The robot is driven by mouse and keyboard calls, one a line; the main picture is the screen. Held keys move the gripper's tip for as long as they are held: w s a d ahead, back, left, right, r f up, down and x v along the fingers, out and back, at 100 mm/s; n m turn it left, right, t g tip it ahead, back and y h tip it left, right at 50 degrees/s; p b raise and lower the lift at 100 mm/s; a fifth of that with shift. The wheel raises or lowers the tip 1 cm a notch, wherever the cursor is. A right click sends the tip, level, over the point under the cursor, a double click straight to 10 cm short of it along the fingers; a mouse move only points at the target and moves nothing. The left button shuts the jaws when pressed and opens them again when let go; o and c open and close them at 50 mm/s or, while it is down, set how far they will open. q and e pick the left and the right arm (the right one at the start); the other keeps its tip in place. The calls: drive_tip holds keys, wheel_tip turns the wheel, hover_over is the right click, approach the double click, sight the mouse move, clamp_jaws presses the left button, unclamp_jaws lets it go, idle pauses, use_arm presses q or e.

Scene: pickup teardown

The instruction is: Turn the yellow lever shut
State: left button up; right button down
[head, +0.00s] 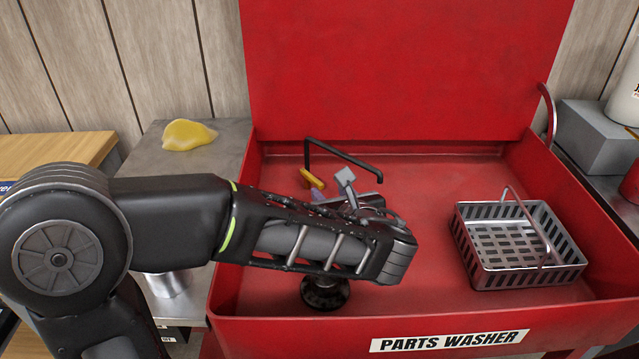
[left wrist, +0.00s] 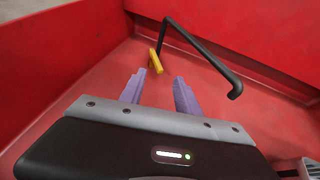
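The yellow lever (head: 312,178) is a short bar at the base of the black bent faucet pipe (head: 343,156), near the back left of the red parts washer basin. In the left wrist view the lever (left wrist: 156,60) stands just beyond my left fingertips, nearer the left one. My left gripper (left wrist: 162,75) has two purple fingers spread apart with nothing between them. They look apart from the lever, though the exact gap is hard to judge. In the head view my forearm and wrist hide most of this gripper. My right gripper is not in view.
The parts washer's front rim (head: 530,318) and raised red lid (head: 400,60) bound the basin. A metal basket (head: 520,268) with a handle sits at its right. A yellow cloth-like lump (head: 188,134) lies on the grey surface at left. The basin floor between faucet and basket is clear.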

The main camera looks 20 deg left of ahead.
sight(318, 181)
use_arm(q)
drive_tip(key=b+x, duration=0.1)
drive_tip(key=x, duration=0.6)
drive_tip(key=shift+w+a+f, duration=0.2)
drive_tip(key=shift+w, duration=0.05)
clamp_jaws()
idle(0.4)
